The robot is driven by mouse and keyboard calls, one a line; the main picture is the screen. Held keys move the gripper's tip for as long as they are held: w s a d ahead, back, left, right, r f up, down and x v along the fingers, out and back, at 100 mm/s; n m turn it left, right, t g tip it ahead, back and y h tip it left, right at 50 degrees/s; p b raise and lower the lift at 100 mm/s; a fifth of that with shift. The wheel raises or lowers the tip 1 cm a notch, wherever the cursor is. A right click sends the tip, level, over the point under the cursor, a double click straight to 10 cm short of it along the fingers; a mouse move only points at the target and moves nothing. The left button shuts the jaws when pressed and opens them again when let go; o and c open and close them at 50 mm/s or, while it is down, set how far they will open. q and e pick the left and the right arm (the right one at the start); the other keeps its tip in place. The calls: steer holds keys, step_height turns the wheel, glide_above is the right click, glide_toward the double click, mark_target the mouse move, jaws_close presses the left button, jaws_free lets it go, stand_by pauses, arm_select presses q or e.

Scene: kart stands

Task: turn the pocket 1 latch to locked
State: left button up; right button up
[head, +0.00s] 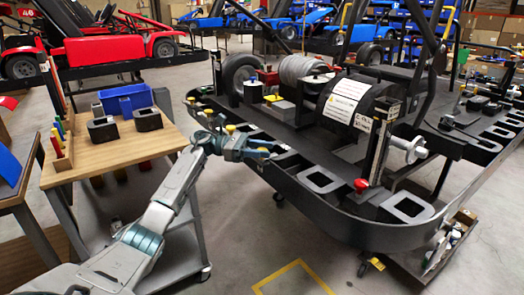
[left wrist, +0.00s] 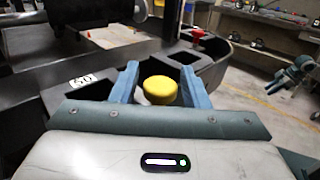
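In the left wrist view, a round yellow knob (left wrist: 160,89) stands between the two blue fingers of my left gripper (left wrist: 160,82). The fingers are open, with a gap on each side of the knob. In the head view, my left gripper (head: 262,150) is at the left rim of the black kart stand (head: 345,222), where the yellow knob (head: 263,149) shows at its fingertips. No lock marking is readable, so I cannot tell which way the latch is set or its pocket number. My right gripper is outside the head view; a teal arm part (left wrist: 293,76) shows at the right of the left wrist view.
Open black pocket blocks (head: 321,180) line the stand's rim. A wooden table (head: 112,147) with a blue bin (head: 125,100) stands at left. Grey floor is clear in front.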

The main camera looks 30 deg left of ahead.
arm_select(q)
steer(key=shift+o, duration=0.5)
steer(key=shift+f, duration=0.1)
steer(key=shift+s+a, duration=0.1)
steer(key=shift+a, duration=0.25)
steer(key=b+v, duration=0.2)
steer(key=v, duration=0.8)
arm_select(e)
steer(key=shift+w+a+f+t+y, duration=0.5)
steer(key=shift+w+a+f+t, duration=0.3)
steer(key=shift+f+t, duration=0.2)
arm_select(q)
steer(key=shift+a, duration=0.1)
arm_select(e)
steer(key=shift+s+a, duration=0.1)
steer(key=shift+a, duration=0.05)
